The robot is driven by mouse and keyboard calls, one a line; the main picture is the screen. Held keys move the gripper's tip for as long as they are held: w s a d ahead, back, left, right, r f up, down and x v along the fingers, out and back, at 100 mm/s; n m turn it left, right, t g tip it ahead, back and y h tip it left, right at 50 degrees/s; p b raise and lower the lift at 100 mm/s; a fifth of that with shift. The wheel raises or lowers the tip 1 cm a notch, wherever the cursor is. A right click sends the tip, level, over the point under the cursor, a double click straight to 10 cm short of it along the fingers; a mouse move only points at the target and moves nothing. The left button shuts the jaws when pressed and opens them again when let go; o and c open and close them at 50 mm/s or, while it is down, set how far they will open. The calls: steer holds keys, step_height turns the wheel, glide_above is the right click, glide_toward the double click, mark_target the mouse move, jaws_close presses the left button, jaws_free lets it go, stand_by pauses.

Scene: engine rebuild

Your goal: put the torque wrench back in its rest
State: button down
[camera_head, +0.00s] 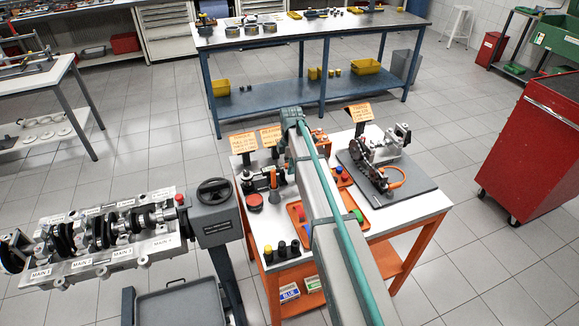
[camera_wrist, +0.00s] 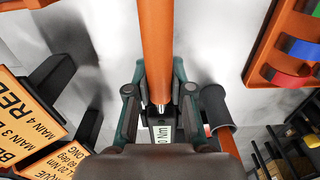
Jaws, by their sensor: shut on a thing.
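In the wrist view my gripper (camera_wrist: 160,100) is shut on a long orange bar (camera_wrist: 156,40), which appears to be the torque wrench. The bar runs from the top edge down between the teal-and-grey fingers. Below its silvery tip a pale label reading "0 Nm" shows between the jaws. A dark round tube (camera_wrist: 216,106) is close to the right finger; I cannot tell whether it belongs to the rest. In the head view my forearm hides the gripper and the wrench, and I cannot make out the rest.
An orange parts tray (camera_wrist: 262,45) is to the right in the wrist view. An engine block (camera_head: 110,240) stands left.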

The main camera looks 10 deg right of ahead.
steer(key=shift+f, duration=0.4)
steer(key=c, duration=1.3)
jaws_free()
steer(key=shift+o, duration=0.2)
steer(key=shift+r, duration=0.25)
steer(key=shift+r, duration=0.35)
steer(key=shift+r+p, duration=0.6)
steer(key=shift+r, duration=0.35)
steer(key=o, duration=0.5)
steer(key=shift+o, duration=0.2)
